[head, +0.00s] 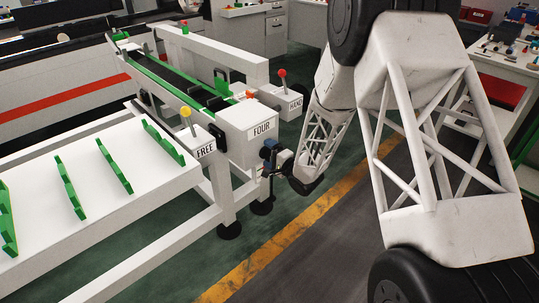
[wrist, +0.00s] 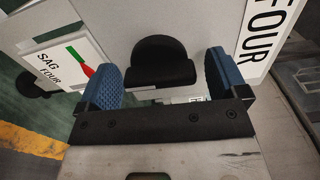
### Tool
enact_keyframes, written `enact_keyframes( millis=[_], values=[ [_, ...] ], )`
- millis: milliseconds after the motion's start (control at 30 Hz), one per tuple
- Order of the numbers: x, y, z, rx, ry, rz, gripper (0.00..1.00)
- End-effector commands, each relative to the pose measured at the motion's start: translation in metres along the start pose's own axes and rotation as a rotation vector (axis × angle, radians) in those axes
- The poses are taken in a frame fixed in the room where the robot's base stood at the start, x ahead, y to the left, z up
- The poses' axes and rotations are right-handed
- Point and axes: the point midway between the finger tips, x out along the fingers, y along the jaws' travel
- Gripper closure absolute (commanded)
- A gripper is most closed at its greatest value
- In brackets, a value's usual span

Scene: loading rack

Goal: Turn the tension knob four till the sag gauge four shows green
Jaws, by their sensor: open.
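The tension knob four (wrist: 160,58) is a black, rounded knob on the grey housing. In the wrist view it sits between the two blue finger pads of my gripper (wrist: 162,75). The pads stand apart, with a gap on each side of the knob. In the head view my gripper (head: 271,158) is at the front face of the white box labelled FOUR (head: 262,130), and it hides the knob. The sag gauge four (wrist: 70,62) is a white plate left of the knob. It bears a green mark and a red mark; I cannot tell where its pointer stands.
A FREE-labelled block with a yellow-knobbed lever (head: 187,114) and a HAND-labelled block with a red-knobbed lever (head: 282,76) flank the box. A white table with green fins (head: 110,208) lies left. Open floor with a yellow stripe (head: 290,240) runs in front.

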Motion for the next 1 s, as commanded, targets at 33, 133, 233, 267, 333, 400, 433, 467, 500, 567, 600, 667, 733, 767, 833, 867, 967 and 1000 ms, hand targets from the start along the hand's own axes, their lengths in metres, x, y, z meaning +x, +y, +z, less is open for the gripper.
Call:
enact_keyframes(
  millis=[33, 133, 233, 267, 333, 400, 433, 467, 500, 567, 600, 667, 733, 767, 833, 867, 967, 1000],
  values=[
    [-0.001, 0.0, 0.0, 0.0, 0.0, 0.0, 0.08],
    [-0.004, 0.0, 0.0, 0.0, 0.0, 0.0, 0.08],
    [-0.01, 0.0, 0.0, 0.0, 0.0, 0.0, 0.08],
    [-0.013, -0.001, 0.0, 0.0, 0.0, 0.0, 0.08],
    [-0.02, -0.001, 0.0, 0.0, 0.0, -0.001, 0.08],
    [-0.029, 0.0, -0.001, 0.0, 0.001, 0.0, 0.08],
    [-0.032, 0.0, -0.001, 0.0, 0.002, 0.0, 0.08],
    [-0.036, 0.0, -0.001, 0.0, 0.002, 0.0, 0.08],
    [-0.041, -0.001, -0.001, 0.0, 0.002, 0.0, 0.08],
    [-0.049, -0.001, -0.001, -0.001, 0.001, 0.0, 0.08],
    [-0.054, -0.001, -0.001, -0.001, 0.001, 0.0, 0.08],
    [-0.061, 0.0, -0.001, 0.0, 0.001, 0.0, 0.08],
    [-0.068, 0.0, 0.0, 0.0, 0.001, 0.0, 0.08],
    [-0.07, 0.0, 0.0, 0.0, 0.001, 0.0, 0.08],
    [-0.074, 0.0, 0.0, 0.0, 0.001, 0.0, 0.08],
    [-0.076, 0.0, 0.0, 0.0, 0.001, 0.0, 0.08],
    [-0.078, 0.0, 0.0, 0.0, 0.0, 0.0, 0.08],
    [-0.078, 0.0, 0.0, 0.0, 0.0, 0.0, 0.08]
  ],
)
